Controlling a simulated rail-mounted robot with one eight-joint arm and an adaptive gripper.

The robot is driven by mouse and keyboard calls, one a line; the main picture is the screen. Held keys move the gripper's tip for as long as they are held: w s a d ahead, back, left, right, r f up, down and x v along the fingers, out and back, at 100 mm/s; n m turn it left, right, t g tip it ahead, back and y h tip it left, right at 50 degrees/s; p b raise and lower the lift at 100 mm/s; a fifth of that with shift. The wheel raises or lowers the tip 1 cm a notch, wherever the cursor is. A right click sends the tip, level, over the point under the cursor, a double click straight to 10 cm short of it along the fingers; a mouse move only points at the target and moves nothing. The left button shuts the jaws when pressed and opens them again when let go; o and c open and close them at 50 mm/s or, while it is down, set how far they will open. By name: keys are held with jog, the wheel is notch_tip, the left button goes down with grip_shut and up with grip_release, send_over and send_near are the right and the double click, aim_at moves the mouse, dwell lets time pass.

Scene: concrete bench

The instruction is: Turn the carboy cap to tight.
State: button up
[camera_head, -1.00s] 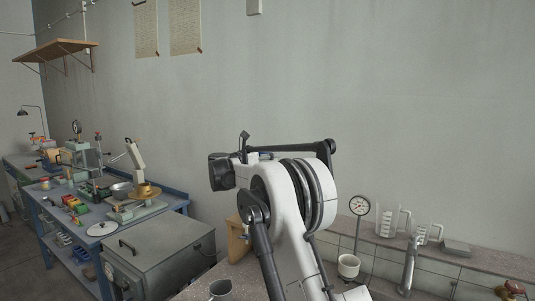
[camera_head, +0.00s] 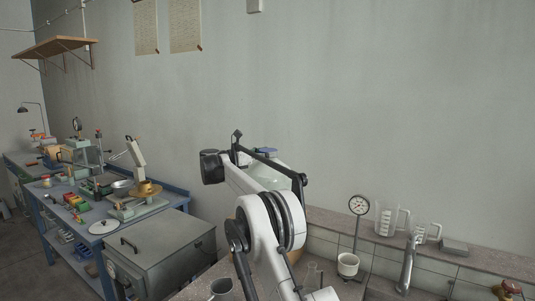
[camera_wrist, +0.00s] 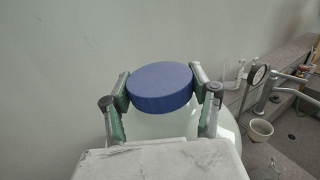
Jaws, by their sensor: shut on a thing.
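The carboy cap is a round blue disc (camera_wrist: 160,88) in the middle of the wrist view. My gripper (camera_wrist: 162,90) is shut on the cap, one finger against its left side and one against its right. The pale, translucent carboy (camera_wrist: 229,130) shows below and behind the fingers, largely hidden by my gripper. In the head view a bit of the blue cap (camera_head: 265,150) shows past my arm, with part of the pale carboy (camera_head: 283,171) below it. The head view does not show the fingers clearly.
A dial gauge (camera_head: 359,205) on a stand, a white cup (camera_head: 348,264), clear measuring jugs (camera_head: 386,221) and a tap (camera_head: 409,262) stand to the right. A grey metal box (camera_head: 165,254) stands left. A wall (camera_head: 400,100) rises behind.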

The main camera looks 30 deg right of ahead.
jog(key=o, duration=1.2)
jog(key=shift+d, duration=0.1)
jog(key=a, duration=1.2)
jog(key=shift+s, duration=0.4)
jog(key=shift+r, duration=0.1)
